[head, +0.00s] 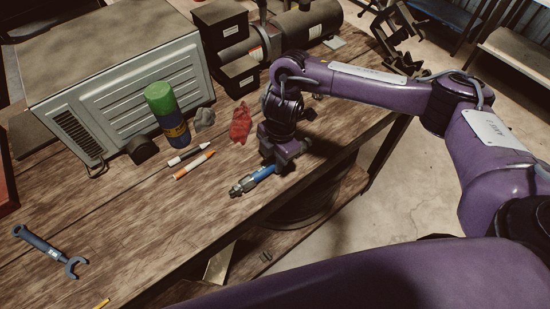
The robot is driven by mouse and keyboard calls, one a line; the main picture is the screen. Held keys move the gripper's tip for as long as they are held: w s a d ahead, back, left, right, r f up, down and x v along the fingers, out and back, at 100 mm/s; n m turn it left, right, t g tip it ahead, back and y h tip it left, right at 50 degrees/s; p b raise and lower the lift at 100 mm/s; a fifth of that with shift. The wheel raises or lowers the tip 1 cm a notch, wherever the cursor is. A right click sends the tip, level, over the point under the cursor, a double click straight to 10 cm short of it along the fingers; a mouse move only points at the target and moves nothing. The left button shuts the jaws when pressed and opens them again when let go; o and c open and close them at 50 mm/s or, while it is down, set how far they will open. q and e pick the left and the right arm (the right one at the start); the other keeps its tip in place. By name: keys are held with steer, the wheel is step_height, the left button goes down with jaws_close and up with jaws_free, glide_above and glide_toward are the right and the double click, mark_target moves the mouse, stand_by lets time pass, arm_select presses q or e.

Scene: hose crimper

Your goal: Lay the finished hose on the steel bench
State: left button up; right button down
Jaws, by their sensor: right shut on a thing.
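My right gripper (279,163) reaches down from the purple arm on the right, over the front edge of the wooden bench. It is shut on a short blue hose (262,174). A metal fitting shows at the hose's lower left end; the other end is hidden at the gripper. The hose is at or just above the wooden top; I cannot tell if it touches. My left gripper is out of view. A bench with a pale top (525,52) stands across the floor at upper right; I cannot tell if it is steel.
The wooden bench (120,215) holds a grey machine housing (130,75), a green-capped can (168,112), a red rag (241,122), two markers (190,160) and a blue wrench (48,248). Concrete floor (400,175) is open at right.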

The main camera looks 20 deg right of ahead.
steer(key=shift+f, duration=0.2)
steer(key=c, duration=1.2)
jaws_free()
steer(key=shift+o, duration=0.2)
